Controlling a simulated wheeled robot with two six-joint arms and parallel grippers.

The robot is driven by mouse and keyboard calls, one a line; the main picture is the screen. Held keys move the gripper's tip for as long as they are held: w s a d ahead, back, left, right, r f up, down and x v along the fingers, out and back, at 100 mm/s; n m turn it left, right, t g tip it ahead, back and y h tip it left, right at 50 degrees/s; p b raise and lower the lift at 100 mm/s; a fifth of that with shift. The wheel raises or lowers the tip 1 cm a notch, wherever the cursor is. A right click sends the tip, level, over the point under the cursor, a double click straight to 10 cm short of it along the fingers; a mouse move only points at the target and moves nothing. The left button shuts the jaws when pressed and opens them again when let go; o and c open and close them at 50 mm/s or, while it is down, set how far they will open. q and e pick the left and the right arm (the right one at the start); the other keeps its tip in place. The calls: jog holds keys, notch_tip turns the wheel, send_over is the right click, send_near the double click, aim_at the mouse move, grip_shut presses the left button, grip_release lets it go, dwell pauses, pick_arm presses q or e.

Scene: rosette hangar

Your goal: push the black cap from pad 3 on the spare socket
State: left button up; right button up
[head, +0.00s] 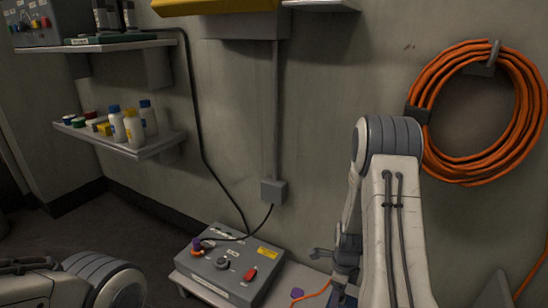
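A grey box (228,274) with sockets or knobs on its top stands low against the wall. I cannot tell which is the spare socket, or whether the dark piece is the black cap. Pad 3 cannot be made out. My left gripper is out of view.
A shelf (146,149) on the left holds bottles and small coloured pieces. An orange cable coil (431,140) hangs on the wall. A black cable (203,150) runs down to the box.

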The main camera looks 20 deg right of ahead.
jog(key=shift+d+f, duration=0.1)
jog(key=shift+f, duration=0.1)
jog(key=shift+f+b, duration=0.75)
notch_tip(320, 180, down, 6)
jog(key=b, duration=0.5)
jog(key=shift+f, duration=0.75)
dwell(0.4)
jog(key=shift+p, duration=0.45)
